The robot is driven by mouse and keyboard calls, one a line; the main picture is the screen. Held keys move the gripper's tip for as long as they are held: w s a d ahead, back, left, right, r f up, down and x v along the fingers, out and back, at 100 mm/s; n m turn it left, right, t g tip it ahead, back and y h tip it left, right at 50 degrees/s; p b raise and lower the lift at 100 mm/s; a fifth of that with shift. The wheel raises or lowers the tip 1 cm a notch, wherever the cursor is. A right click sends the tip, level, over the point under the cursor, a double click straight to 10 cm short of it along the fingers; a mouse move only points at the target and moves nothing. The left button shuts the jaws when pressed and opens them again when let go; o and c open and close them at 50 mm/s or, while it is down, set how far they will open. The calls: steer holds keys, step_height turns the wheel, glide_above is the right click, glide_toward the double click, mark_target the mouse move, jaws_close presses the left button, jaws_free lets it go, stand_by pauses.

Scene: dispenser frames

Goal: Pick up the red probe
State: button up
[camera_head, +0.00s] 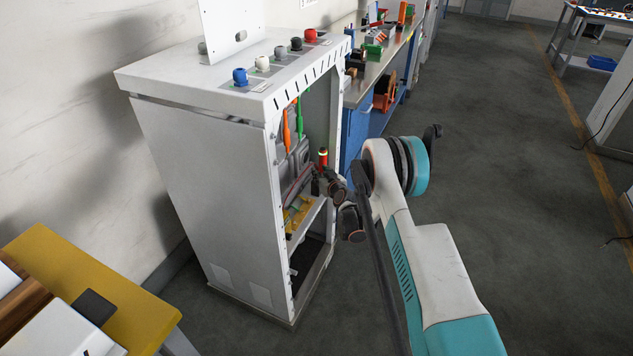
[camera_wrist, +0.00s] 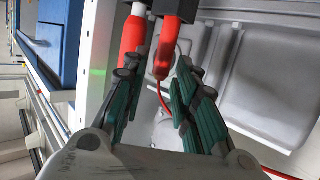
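The red probe (camera_wrist: 168,45) shows in the wrist view with a black section at its top and a thin red wire at its lower end. My gripper (camera_wrist: 157,72) is open, its green-padded fingers spread to either side of the probe's lower end. I see a gap beside the probe and no clear grip. In the head view my gripper (camera_head: 325,186) is at the cabinet's open front, just below a small upright red piece (camera_head: 323,158). My wrist partly hides the fingers there.
A second red shape (camera_wrist: 132,38) is close left of the probe. Orange (camera_head: 287,130) and green (camera_head: 299,118) probes hang inside the white cabinet (camera_head: 205,170). Its front frame is close to my gripper.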

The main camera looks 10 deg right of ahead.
steer(key=b+x, duration=0.2)
steer(key=x, duration=0.2)
steer(key=shift+w+a, duration=0.2)
steer(key=shift+w, duration=0.05)
jaws_close()
